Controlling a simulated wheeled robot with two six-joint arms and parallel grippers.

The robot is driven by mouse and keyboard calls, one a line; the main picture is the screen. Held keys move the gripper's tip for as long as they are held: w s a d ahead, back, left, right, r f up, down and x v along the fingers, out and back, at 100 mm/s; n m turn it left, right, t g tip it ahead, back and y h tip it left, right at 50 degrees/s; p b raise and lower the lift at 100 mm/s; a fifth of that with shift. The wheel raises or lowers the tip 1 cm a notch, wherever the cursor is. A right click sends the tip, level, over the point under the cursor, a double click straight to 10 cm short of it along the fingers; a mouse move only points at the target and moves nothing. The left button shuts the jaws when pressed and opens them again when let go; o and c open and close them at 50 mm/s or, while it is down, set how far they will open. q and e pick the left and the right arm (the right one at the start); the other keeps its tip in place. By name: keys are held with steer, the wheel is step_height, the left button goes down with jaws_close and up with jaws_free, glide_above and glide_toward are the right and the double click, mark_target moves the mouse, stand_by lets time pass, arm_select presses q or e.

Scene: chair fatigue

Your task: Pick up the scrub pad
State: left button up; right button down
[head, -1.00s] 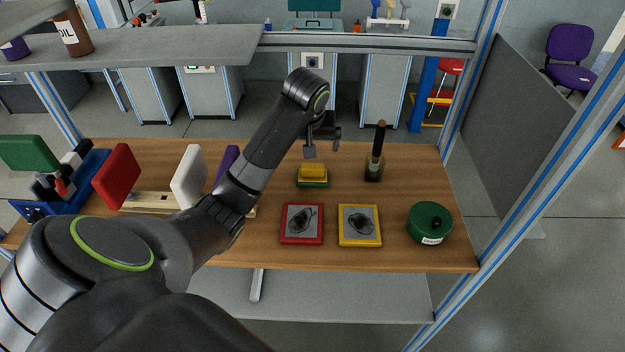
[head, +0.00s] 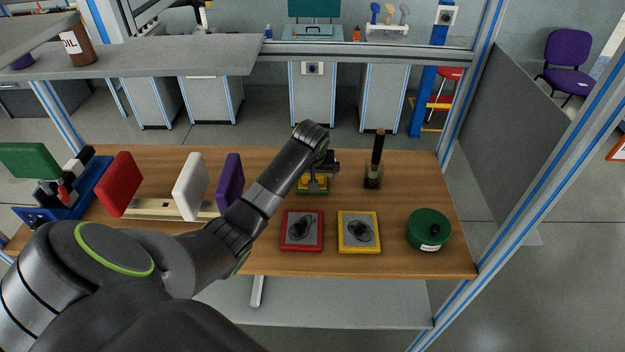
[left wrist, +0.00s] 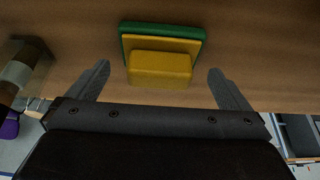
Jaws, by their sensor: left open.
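The scrub pad (head: 314,188) is a yellow block on a green base, lying on the wooden table near its back middle. In the left wrist view the scrub pad (left wrist: 160,66) shows between and beyond the two fingertips, and nothing touches it there. My left gripper (head: 318,178) is over the scrub pad in the head view and covers part of it. In the left wrist view my left gripper (left wrist: 160,80) is open and empty, with its fingers spread wider than the yellow block. My right gripper is not in view.
A dark-handled brush (head: 375,160) stands right of the pad. Red (head: 287,240) and yellow (head: 344,242) framed plates lie in front, with a green round tin (head: 429,228) to their right. Upright red, white and purple panels stand left on a wooden rack (head: 150,209).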

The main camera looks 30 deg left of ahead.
arm_select(q)
steer(key=shift+x, duration=1.2)
steer(key=c, duration=0.9)
steer(key=shift+r, duration=0.15)
step_height(320, 180, up, 10)
steer(key=shift+f+b, duration=0.1)
steer(key=shift+b, duration=0.8)
